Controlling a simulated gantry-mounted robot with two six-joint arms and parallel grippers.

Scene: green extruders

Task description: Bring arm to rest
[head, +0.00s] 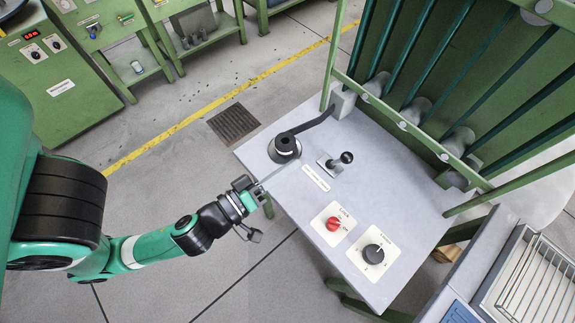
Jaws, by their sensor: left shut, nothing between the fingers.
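My left arm comes in from the left, green with black joints. Its gripper (258,188) is shut and empty at the left edge of a grey control table (300,230). It looks to be over or just beside that edge; I cannot tell its height. A black crank handle (284,147) on a round base is just above it in the picture. A black-knobbed lever (345,158), a red knob (334,223) and a black knob (373,253) are on the table top, apart from the gripper. My right gripper is not in view.
A green frame with slanted bars (440,80) rises behind the table. A wire basket (535,280) stands at the lower right. Green machines (75,95) line the upper left. The floor left of the table, with a drain grate (233,123), is clear.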

